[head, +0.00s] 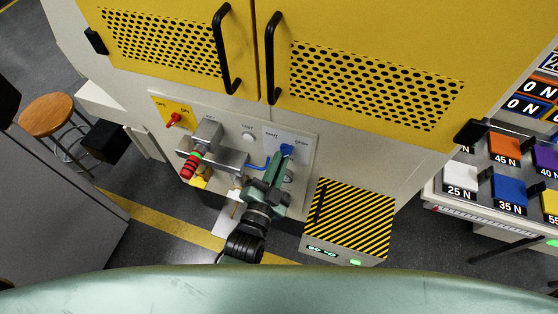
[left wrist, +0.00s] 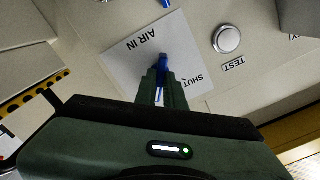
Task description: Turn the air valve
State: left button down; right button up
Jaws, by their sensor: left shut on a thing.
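The air valve's blue handle (head: 287,150) is at the right part of the control panel, on a white plate lettered SHUT and OPEN. My left gripper (head: 280,166) is shut on this handle, and its green fingers and body cover the lower part of the valve. In the left wrist view the blue handle (left wrist: 163,62) sticks out between the fingertips (left wrist: 161,78). The plate (left wrist: 138,55) there reads AIR IN and SHUT. The exact angle of the handle is hard to tell. My right gripper is not in view.
Left of the valve are a TEST button (head: 248,138), a grey block with a red-and-black striped grip (head: 188,166), and a red switch (head: 174,119) on a yellow plate. Yellow doors with black handles (head: 222,50) hang above. A hazard-striped box (head: 350,215) stands at lower right.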

pick_arm(q)
jog(key=shift+d+n+p, duration=0.15)
jog(key=shift+n+p, duration=0.8)
jog(key=shift+n, duration=7.25)
jog(key=c, duration=1.5)
grip_release()
jog(key=shift+s, duration=0.1)
jog(key=b+v, duration=0.1)
jog(key=v, duration=0.6)
jog(key=shift+s, duration=0.35)
